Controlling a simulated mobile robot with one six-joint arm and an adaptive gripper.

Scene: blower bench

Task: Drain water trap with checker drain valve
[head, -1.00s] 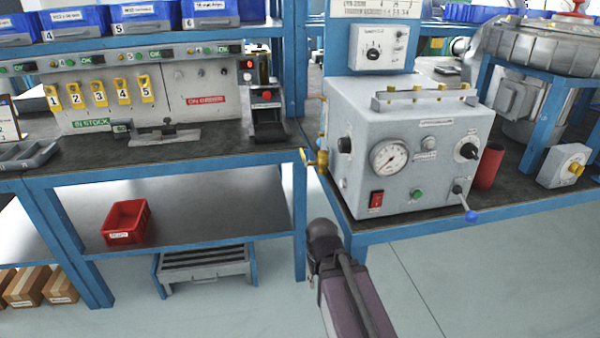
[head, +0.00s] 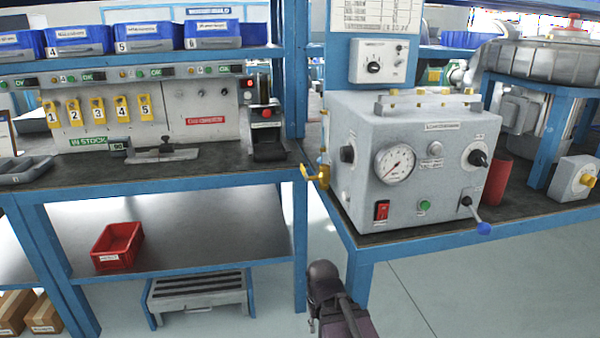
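The grey checker box (head: 405,190) stands on the right bench, with a round gauge (head: 395,164), a red switch, a green button and a blue-tipped lever. At its left side, by the bench corner, a slim upright fitting (head: 323,140) looks like the water trap. A brass valve (head: 316,175) with a yellow handle sits at its lower end. Whether the valve is open, and any water inside, is too small to tell. A dark, rounded part of my arm shows at the bottom centre, below and in front of the valve. I see no gripper fingers.
The left bench (head: 200,183) carries a panel with yellow numbered holders. A red bin (head: 117,246) lies on its lower shelf, and a grey step stool (head: 197,291) stands beneath. A red cup (head: 497,182) is right of the checker. Floor between the benches is open.

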